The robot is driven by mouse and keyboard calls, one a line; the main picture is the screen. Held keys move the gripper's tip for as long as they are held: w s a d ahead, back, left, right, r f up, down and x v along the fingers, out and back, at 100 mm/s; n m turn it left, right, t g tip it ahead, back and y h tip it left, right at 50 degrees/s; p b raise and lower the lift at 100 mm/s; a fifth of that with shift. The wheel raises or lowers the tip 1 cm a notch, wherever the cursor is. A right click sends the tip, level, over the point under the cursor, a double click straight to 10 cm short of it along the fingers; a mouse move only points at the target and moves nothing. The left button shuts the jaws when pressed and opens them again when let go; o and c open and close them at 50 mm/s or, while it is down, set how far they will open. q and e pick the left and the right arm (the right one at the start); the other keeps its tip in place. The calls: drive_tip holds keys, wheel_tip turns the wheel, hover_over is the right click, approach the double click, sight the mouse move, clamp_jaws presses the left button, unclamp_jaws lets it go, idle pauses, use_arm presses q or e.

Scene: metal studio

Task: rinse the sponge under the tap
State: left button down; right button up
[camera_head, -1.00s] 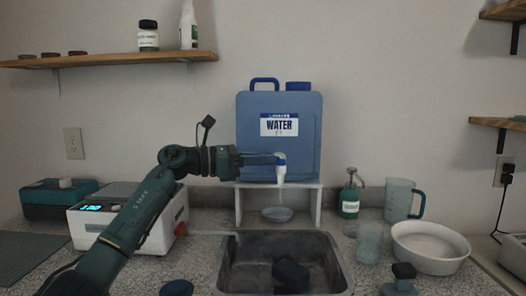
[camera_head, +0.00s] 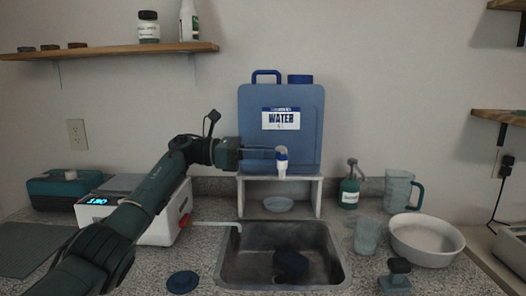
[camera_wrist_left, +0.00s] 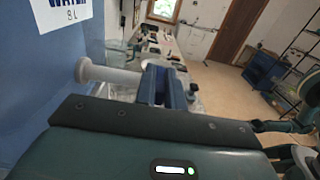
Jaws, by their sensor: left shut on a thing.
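A dark block, seemingly the sponge (camera_head: 290,263), lies in the metal sink (camera_head: 232,270), below the tap and nearer to me. I see no clear water stream now. My right gripper does not show.
A small bowl (camera_head: 278,204) sits under the white stand (camera_head: 316,196). A soap pump bottle (camera_head: 350,190), glass (camera_head: 366,236), jug (camera_head: 398,190), white basin (camera_head: 428,246) and dark-handled brush (camera_head: 396,278) stand right of the sink. A white scale-like device (camera_head: 158,228) and dark disc (camera_head: 183,282) are left.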

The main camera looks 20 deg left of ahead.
use_arm(q)
drive_tip(key=c, duration=1.5)
unclamp_jaws()
drive_tip(key=shift+a, duration=0.1)
drive_tip(key=v, duration=1.3)
drive_tip(key=shift+s+b, duration=0.1)
drive_tip(key=shift+b, duration=0.25)
